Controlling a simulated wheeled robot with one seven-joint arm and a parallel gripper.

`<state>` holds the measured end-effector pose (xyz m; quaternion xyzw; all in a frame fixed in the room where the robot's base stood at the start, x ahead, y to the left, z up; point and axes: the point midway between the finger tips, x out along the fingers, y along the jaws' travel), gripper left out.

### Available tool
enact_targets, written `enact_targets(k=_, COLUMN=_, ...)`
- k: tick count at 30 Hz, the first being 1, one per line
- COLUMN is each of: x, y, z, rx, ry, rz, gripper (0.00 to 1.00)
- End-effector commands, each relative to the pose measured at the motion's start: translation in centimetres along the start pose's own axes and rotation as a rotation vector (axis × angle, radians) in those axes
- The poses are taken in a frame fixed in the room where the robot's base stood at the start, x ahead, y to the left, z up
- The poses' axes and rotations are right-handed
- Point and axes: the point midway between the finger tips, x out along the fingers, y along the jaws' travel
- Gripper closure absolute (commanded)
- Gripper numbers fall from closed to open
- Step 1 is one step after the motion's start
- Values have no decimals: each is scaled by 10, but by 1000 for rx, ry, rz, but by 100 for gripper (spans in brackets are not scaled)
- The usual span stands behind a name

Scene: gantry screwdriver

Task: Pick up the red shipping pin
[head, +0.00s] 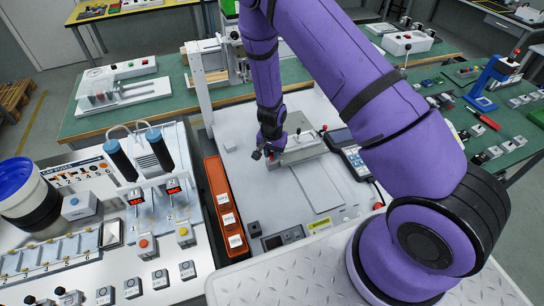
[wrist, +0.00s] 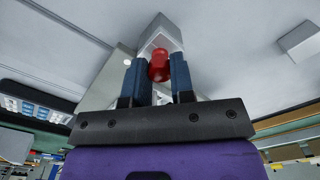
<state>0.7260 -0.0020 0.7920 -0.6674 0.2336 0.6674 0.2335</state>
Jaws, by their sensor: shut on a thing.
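The red shipping pin (wrist: 159,66) shows in the wrist view between the two blue fingers of my gripper (wrist: 158,74). The fingers are shut on it. A pale grey block (wrist: 160,34) is right beyond the pin, and I cannot tell whether the pin is still seated in it. In the head view my gripper (head: 262,153) is low over the white gantry machine (head: 240,175), at the left end of a grey metal fixture (head: 298,150). The pin cannot be made out there.
An orange-red tray (head: 222,205) with white labels lies along the machine's left side. A handheld pendant (head: 353,160) lies to the right of the fixture. A station with two dark blue-topped cylinders (head: 122,158) stands at the left.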

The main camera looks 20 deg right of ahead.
Motion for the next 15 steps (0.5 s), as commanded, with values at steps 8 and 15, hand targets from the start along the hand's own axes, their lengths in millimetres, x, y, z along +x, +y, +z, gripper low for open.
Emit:
enact_targets(k=8, x=-6, y=0, z=0, rx=-1, ry=1, rz=-1, gripper=100)
enact_targets(k=15, x=-29, y=-1, z=0, rx=-2, ry=1, rz=-2, gripper=100)
